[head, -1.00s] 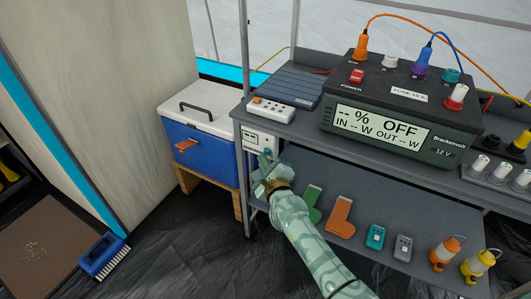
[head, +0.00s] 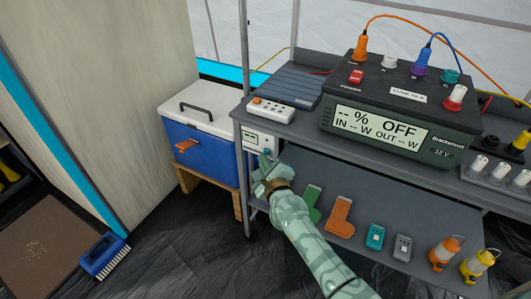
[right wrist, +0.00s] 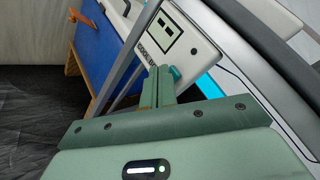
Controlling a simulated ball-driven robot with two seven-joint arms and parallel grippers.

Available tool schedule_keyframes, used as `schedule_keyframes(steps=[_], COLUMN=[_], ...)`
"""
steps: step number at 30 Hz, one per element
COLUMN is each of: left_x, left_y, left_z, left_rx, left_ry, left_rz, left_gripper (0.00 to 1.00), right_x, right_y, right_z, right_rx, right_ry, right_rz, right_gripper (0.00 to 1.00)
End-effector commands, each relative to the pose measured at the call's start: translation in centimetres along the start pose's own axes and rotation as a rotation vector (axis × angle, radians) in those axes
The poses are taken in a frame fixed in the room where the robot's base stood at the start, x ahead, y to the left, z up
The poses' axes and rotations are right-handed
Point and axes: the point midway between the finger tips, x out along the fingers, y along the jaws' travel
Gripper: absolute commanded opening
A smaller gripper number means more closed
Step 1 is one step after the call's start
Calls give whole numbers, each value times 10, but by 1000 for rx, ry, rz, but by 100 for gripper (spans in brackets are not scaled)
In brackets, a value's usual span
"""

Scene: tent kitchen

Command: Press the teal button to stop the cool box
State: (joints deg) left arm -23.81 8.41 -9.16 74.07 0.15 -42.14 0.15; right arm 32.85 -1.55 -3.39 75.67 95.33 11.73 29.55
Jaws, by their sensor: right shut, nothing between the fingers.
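The cool box (head: 205,155) is blue with a white lid and an orange latch, on a wooden stand left of the shelf unit. A small white control panel (head: 256,139) with a display is fixed under the shelf's left end; it also shows in the right wrist view (right wrist: 180,35). The teal button (right wrist: 174,72) is on the panel's lower part, partly hidden by my fingers. My right gripper (head: 266,162) is shut and empty, its fingertips (right wrist: 158,74) right at the panel beside the button. I cannot tell whether they touch it. My left gripper is not in view.
A dark power station (head: 400,115) reading OFF and a white power strip (head: 271,108) stand on the upper shelf. The lower shelf (head: 385,205) holds green and orange items, teal and grey small boxes, and lanterns. A blue brush (head: 103,256) lies on the floor.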

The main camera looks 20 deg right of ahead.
Motion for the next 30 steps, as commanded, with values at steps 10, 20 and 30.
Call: schedule_keyframes(steps=[10, 20, 30], left_x=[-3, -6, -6], left_y=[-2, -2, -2], left_z=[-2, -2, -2], left_rx=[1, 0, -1], left_ry=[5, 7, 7], left_rz=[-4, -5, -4], left_gripper=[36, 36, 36], right_x=[-16, -40, -42], right_y=[11, 29, 31], right_z=[12, 29, 30], right_rx=[3, 1, 1], right_ry=[0, -1, 0], right_rz=[1, 1, 1], right_gripper=[0, 0, 0])
